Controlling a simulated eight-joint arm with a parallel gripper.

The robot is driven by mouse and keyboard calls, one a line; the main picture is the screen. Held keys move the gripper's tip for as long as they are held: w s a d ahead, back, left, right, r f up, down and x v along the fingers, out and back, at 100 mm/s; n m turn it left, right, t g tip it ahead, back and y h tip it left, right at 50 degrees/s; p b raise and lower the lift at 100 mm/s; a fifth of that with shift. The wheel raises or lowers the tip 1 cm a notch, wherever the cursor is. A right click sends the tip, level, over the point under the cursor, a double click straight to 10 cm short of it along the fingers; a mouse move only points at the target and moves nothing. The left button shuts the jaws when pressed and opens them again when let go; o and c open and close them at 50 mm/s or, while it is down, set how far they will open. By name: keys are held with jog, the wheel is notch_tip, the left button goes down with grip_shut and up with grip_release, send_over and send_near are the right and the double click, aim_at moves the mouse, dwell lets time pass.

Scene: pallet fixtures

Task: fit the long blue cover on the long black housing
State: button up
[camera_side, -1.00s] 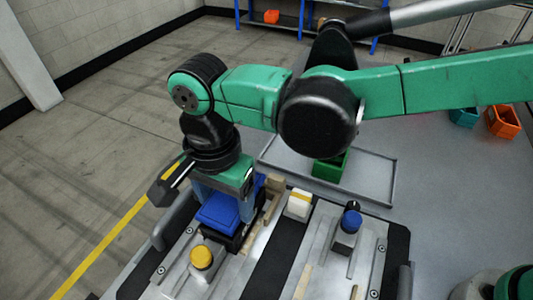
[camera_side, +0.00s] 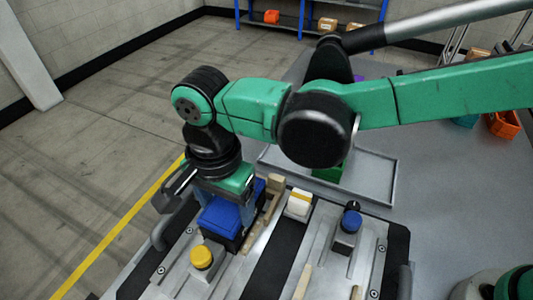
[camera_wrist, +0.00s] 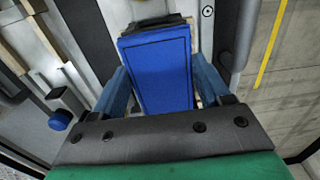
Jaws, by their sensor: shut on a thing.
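The long blue cover (camera_side: 221,216) is held flat between the blue fingers of my gripper (camera_wrist: 160,82), which are shut on its two long sides. In the side view my gripper (camera_side: 228,198) points down over the left pallet plate. The long black housing (camera_side: 229,241) shows directly under the cover's near end. In the wrist view a dark end of the housing (camera_wrist: 155,23) sticks out past the cover's far end. Most of the housing is hidden by the cover. I cannot tell whether any gap is left between them.
A yellow round knob (camera_side: 201,257) stands close in front of the housing. Wooden strips (camera_side: 265,212) lie just right of it. A white and yellow block (camera_side: 299,203) and a blue-knobbed block (camera_side: 350,220) stand farther right. A grey tray (camera_side: 385,180) lies behind.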

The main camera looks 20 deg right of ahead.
aim_at(226, 208)
jog(key=shift+f, duration=0.2)
dwell(0.3)
jog(key=o, duration=1.2)
jog(key=shift+o, duration=0.2)
jog(key=shift+r, duration=2.85)
